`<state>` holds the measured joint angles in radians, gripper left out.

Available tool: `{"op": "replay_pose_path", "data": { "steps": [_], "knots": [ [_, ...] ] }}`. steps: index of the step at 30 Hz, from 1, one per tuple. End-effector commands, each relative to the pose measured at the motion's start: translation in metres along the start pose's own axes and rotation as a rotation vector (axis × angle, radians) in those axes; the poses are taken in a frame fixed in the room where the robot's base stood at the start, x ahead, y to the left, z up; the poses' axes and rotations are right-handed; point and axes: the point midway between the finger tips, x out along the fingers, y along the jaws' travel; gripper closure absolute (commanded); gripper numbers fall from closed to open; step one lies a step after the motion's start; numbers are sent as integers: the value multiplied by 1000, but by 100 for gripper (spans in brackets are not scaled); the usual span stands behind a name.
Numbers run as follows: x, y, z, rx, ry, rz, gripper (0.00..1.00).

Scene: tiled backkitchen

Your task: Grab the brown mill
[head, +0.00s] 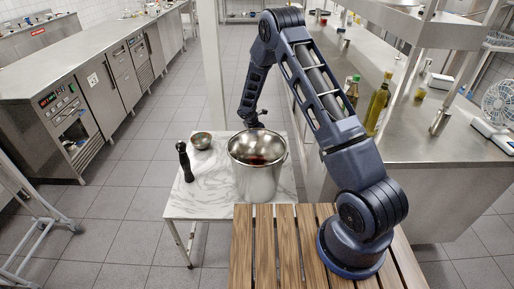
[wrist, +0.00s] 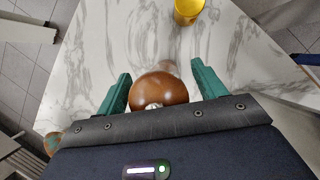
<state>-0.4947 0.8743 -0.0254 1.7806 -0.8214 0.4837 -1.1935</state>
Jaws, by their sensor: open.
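The brown mill (wrist: 158,90) shows in the wrist view as a glossy round brown top, seen from above. It sits between the two green fingers of my gripper (wrist: 160,72), which are open, with a visible gap on each side. Its lower part is mostly hidden. In the head view my gripper (head: 251,119) is at the far side of the metal pot, its fingers hidden there. I cannot make out the brown mill in the head view.
The marble-topped table (head: 185,207) carries the large metal pot (head: 258,182), a small metal bowl (head: 201,140) and a dark, black-looking mill (head: 185,162). In the wrist view a yellow round object (wrist: 188,11) stands beyond my fingers, with bare marble around it.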

Motion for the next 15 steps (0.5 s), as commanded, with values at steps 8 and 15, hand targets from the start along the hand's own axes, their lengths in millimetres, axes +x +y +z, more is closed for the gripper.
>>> {"op": "replay_pose_path", "data": {
  "steps": [8,15],
  "knots": [
    [-1,0,0,0,0,0,68],
    [-1,0,0,0,0,1,100]
  ]
}}
